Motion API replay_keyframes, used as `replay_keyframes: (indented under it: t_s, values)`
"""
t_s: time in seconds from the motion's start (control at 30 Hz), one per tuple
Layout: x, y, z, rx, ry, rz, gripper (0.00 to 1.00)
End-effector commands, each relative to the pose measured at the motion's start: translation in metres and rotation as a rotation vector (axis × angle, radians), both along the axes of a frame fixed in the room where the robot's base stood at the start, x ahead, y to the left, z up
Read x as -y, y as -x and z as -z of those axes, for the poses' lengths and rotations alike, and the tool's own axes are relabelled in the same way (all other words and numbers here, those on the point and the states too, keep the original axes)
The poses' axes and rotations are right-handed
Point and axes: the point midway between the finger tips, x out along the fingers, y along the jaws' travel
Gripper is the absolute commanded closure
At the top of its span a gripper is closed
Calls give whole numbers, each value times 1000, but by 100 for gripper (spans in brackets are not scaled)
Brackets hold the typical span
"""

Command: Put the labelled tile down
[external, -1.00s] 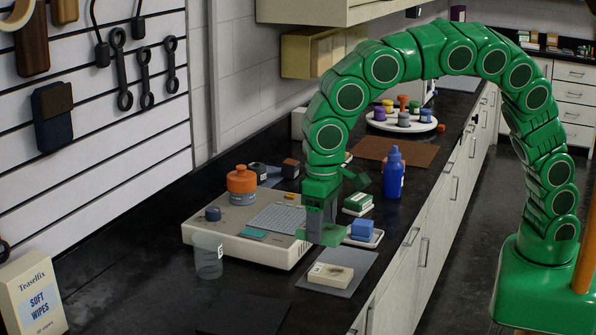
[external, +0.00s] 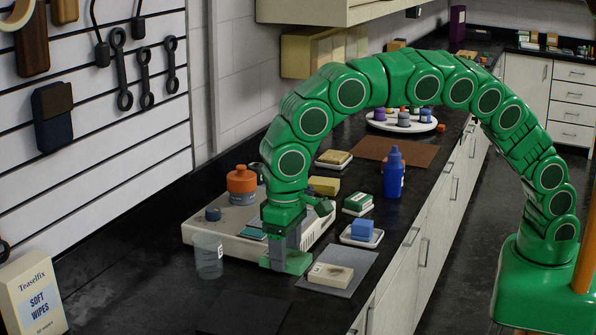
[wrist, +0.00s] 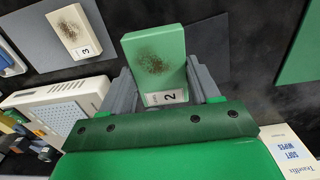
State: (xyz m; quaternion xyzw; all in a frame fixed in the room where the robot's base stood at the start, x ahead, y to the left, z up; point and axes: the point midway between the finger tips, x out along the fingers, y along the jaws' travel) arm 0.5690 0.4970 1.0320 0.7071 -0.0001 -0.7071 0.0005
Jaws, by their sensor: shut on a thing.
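My gripper (external: 284,262) points down over the black counter at the front corner of the white device. It is shut on a green tile (wrist: 155,58), which has a dark sooty smudge and a white label reading 2. The tile also shows in the external view (external: 298,263), low beside the fingers; I cannot tell whether it touches the counter. A cream tile labelled 3 (external: 330,274), also smudged, lies on a grey mat (external: 357,278) to the right, and shows in the wrist view (wrist: 72,28).
A clear beaker (external: 208,257) stands close left of my gripper. The white device (external: 228,246) is just behind it. A dark flat sheet (external: 243,314) lies bare at the counter's front; a green sheet (wrist: 302,48) shows at right in the wrist view. A blue block (external: 362,228) sits on a white dish.

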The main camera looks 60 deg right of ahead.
Motion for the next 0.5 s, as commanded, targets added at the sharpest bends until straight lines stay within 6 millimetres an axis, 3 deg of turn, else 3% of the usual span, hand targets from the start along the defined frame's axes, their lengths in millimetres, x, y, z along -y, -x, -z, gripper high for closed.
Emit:
replay_keyframes:
  t_s: [0.5]
  values:
    - [-28,-33,23,-2,-1,1,78]
